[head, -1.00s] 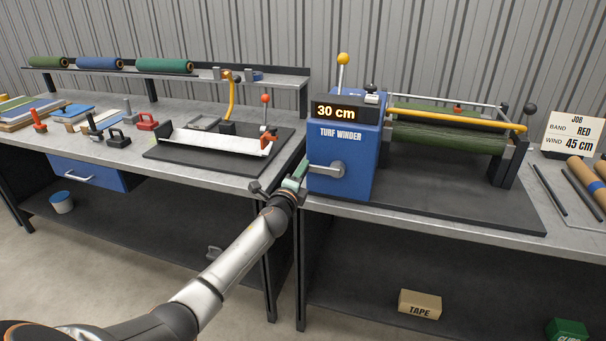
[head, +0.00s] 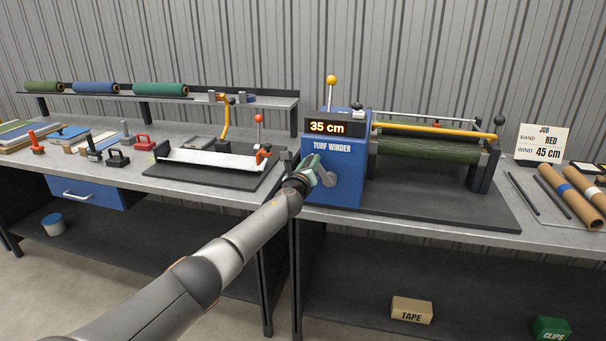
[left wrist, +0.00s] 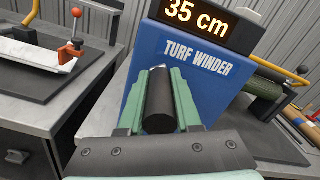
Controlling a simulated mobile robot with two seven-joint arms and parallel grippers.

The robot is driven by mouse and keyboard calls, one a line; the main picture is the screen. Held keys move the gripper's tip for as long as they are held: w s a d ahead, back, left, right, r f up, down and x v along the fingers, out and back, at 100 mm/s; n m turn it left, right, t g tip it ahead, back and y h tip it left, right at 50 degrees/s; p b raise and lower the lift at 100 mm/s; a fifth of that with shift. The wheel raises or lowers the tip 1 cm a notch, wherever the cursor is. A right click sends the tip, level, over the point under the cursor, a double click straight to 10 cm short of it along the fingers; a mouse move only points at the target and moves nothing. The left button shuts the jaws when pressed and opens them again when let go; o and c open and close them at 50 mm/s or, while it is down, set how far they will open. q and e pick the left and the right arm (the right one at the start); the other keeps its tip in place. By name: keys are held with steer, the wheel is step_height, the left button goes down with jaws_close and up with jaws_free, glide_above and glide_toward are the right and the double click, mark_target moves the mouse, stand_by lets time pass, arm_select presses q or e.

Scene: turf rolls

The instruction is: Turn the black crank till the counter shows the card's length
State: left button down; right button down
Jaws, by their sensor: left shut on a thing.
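The blue turf winder (head: 338,182) stands on the right bench, and its counter (head: 327,128) reads 35 cm. The job card (head: 542,144) at the right says band RED, wind 45 cm. My left gripper (head: 309,170) is at the winder's front left, shut on the black crank handle. In the left wrist view the black crank handle (left wrist: 159,103) sits between the green fingers. A grey crank hub (head: 326,176) shows on the winder's front. Green turf (head: 425,150) is on the roller. My right gripper is not in view.
A white cutting tray (head: 210,160) on a black mat is close left of my gripper. Cardboard tubes (head: 568,197) and dark rods lie at the right. A tape box (head: 412,310) is on the lower shelf.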

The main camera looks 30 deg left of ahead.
arm_select(q)
steer(key=shift+w+d+r+m, duration=0.15)
steer(key=shift+d+r+m, duration=0.2)
steer(key=shift+r+m, duration=0.15)
steer(key=shift+w+d+r+m+p, duration=0.15)
steer(key=shift+d+r+m+p, duration=0.15)
steer(key=shift+d+m+p, duration=0.5)
steer(key=m, duration=0.1)
steer(key=d+m, duration=0.1)
steer(key=m, duration=0.1)
steer(key=shift+w+d+r+p, duration=0.25)
steer(key=shift+w+d+p, duration=0.05)
steer(key=shift+p, duration=0.1)
steer(key=shift+w+d+m, duration=0.15)
steer(key=shift+d+m, duration=0.45)
steer(key=shift+m, duration=0.2)
steer(key=shift+w+d+f+m, duration=0.1)
steer(key=shift+d+f+m, duration=0.05)
steer(key=shift+d+m, duration=0.35)
steer(key=shift+w+d+f+m, duration=0.1)
steer(key=shift+d+m, duration=0.2)
steer(key=shift+m, duration=0.3)
steer(key=shift+w+d+f, duration=0.15)
steer(key=shift+d, duration=0.4)
steer(key=shift+d+f, duration=0.1)
steer(key=shift+f, duration=0.05)
